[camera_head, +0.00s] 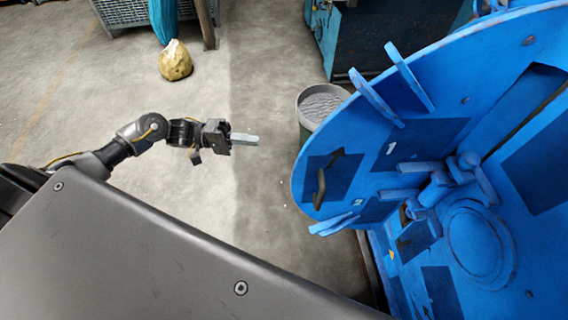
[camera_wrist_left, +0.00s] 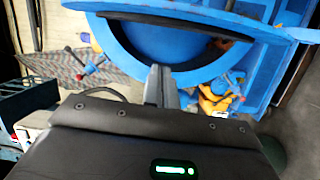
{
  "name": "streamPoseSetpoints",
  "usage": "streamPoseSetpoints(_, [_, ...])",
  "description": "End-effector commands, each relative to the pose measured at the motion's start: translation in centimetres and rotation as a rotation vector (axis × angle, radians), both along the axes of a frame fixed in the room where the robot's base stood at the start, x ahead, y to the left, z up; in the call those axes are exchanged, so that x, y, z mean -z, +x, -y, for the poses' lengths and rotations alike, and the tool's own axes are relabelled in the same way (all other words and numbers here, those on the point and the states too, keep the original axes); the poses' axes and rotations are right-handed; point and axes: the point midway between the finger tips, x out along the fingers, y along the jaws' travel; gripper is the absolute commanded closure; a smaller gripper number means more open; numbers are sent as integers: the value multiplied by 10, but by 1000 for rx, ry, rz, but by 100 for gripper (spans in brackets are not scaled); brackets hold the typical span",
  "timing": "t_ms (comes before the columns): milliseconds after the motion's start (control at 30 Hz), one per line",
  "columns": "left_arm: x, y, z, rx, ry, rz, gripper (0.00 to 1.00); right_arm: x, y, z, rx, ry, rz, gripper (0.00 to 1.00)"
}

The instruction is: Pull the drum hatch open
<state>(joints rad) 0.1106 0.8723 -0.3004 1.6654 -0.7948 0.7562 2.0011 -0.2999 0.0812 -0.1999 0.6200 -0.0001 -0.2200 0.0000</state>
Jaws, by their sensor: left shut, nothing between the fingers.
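The blue round drum hatch (camera_head: 420,95) fills the right of the head view. In the left wrist view the closed fingers (camera_wrist_left: 160,86) point toward a large blue rounded part (camera_wrist_left: 125,45). I cannot tell how far they are from it. My right gripper is not in view.
A grey bin (camera_head: 318,104) stands behind the hatch edge. A teal machine (camera_head: 385,35) is at the back. A yellowish lump (camera_head: 175,61) lies on the floor near a metal crate (camera_head: 120,12). The concrete floor around the left gripper is clear.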

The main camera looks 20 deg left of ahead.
Motion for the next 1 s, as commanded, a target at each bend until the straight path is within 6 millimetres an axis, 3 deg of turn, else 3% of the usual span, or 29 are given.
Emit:
streamPoseSetpoints(167, [-11, -3, -8, 48, 1, -82, 100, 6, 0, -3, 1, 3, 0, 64])
streamPoseSetpoints(367, [-12, -2, -3, 49, -2, -87, 100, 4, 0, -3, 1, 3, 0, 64])
streamPoseSetpoints(567, [-14, 4, 25, 49, -5, -84, 100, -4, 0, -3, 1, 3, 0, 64])
streamPoseSetpoints(900, [-14, 20, 93, 48, -4, -84, 100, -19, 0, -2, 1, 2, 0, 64])
streamPoseSetpoints(1000, [-14, 3, 98, 48, -1, -87, 100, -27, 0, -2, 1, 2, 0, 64])
